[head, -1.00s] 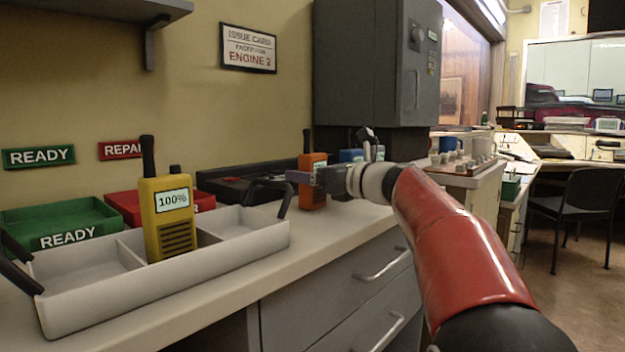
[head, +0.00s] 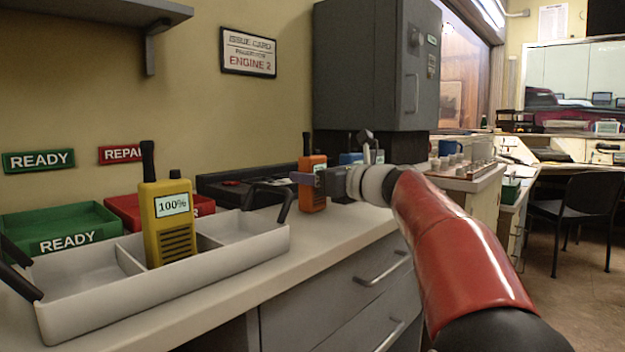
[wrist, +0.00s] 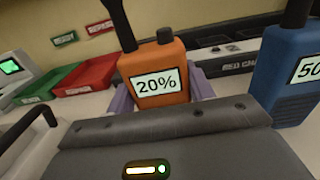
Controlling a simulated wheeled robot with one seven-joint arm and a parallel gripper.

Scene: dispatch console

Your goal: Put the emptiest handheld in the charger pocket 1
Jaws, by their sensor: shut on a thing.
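An orange handheld (head: 318,192) reading 20% stands upright at the counter's far end. My gripper (head: 308,179) is shut on it, with purple finger pads at its sides in the wrist view, where the orange handheld (wrist: 157,82) faces me. A blue handheld (wrist: 287,80) stands to its right, its reading cut off after "50"; in the head view the blue one (head: 350,157) is mostly hidden behind my arm. A yellow handheld (head: 168,222) reading 100% stands in the white tray. A black unit (head: 228,188) lies behind the tray; I cannot make out its pockets.
The white divided tray (head: 150,306) with black handles lies along the counter. Green (head: 30,224) and red (head: 122,203) trays stand behind it. A grey cabinet (head: 360,60) hangs above the far end. The counter's front strip (head: 335,237) is clear.

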